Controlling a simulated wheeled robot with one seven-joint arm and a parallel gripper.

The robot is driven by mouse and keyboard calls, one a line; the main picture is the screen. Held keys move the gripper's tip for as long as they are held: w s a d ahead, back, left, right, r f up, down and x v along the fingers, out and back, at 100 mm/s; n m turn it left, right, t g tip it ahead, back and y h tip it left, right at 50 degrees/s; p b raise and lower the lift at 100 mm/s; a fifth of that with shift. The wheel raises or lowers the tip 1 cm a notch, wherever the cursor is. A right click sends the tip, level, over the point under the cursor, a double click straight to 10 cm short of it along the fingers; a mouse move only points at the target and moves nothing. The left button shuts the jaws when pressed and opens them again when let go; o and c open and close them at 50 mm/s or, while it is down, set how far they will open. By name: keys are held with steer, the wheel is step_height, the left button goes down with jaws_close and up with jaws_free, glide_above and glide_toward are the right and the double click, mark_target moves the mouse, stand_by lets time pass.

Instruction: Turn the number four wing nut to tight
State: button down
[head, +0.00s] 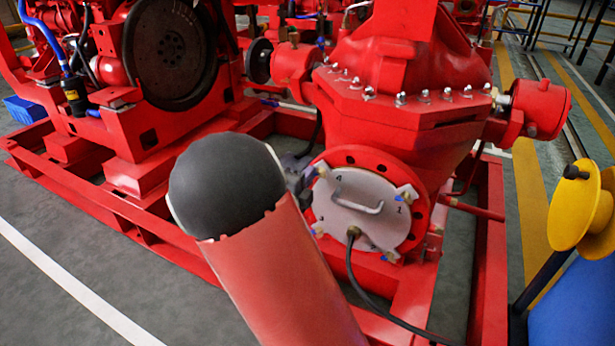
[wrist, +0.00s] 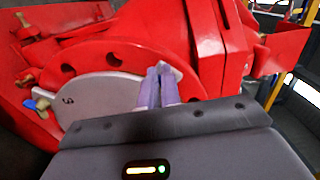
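The round grey cover plate (head: 355,212) sits on the red pump flange. It has a bent handle and wing nuts around its rim. A "4" is printed at its upper left and a "1" at its right. The number four wing nut (head: 320,168) is at the upper left rim, partly hidden by my gripper (head: 300,174). In the wrist view my gripper's pale purple fingers (wrist: 160,84) are close together at the plate's rim, shut around the nut's position. The nut is mostly hidden between them, so its angle cannot be read.
Another wing nut (wrist: 42,103) is beside the "3" in the wrist view. A black cable (head: 362,285) hangs from the plate. The red base frame (head: 487,255) surrounds the pump. A yellow disc (head: 577,211) on a blue object stands at the right. Grey floor is clear at lower left.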

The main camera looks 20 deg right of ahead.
steer(key=shift+s+d, duration=0.2)
steer(key=shift+d, duration=0.05)
steer(key=c, duration=1.6)
jaws_free()
steer(key=shift+a, duration=0.1)
steer(key=v, duration=0.7)
steer(key=shift+s+a+p, duration=0.25)
steer(key=shift+a+p, duration=0.05)
steer(key=shift+p, duration=0.1)
